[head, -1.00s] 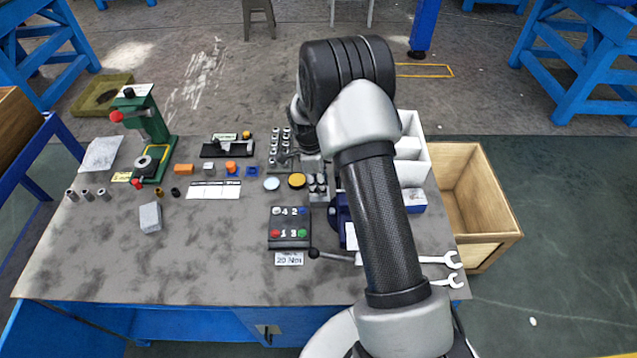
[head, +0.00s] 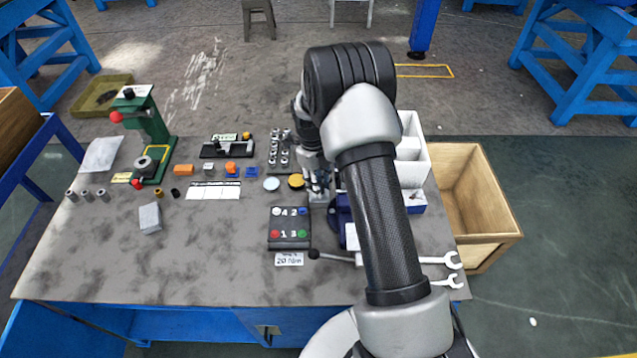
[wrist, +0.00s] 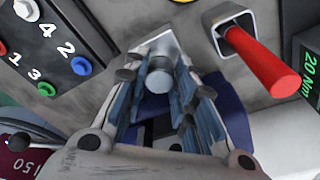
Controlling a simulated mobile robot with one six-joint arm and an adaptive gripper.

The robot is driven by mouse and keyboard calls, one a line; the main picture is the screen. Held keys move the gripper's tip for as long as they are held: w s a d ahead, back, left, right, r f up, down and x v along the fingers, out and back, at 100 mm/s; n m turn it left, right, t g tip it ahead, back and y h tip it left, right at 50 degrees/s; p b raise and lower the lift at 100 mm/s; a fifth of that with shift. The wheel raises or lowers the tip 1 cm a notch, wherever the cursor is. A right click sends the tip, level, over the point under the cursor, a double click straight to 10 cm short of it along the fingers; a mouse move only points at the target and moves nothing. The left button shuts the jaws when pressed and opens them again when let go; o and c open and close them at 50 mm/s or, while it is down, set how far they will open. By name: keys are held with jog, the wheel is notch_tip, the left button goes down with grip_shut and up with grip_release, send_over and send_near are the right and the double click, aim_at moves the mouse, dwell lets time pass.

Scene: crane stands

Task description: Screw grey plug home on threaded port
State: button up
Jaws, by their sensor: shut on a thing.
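My gripper (wrist: 163,88) shows in the wrist view with its two blue-lined fingers closed around a grey cylinder, the grey plug (wrist: 159,80). The plug's round end faces the camera. A light grey metal plate or block (wrist: 150,44) lies just beyond the fingertips. I cannot tell whether the plug touches it. The threaded port is not seen in the wrist view. In the head view my gripper (head: 318,186) is small and partly behind my arm, over a small metal block (head: 319,201) left of the blue vise (head: 342,212).
A numbered button box (head: 289,228) stands in front and left of my gripper. Wrenches (head: 440,260) lie at the bench's right. The front left is clear.

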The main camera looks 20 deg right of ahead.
jog(key=m, duration=0.5)
jog(key=shift+y, duration=0.3)
jog(key=o, duration=1)
jog(key=shift+c, duration=0.7)
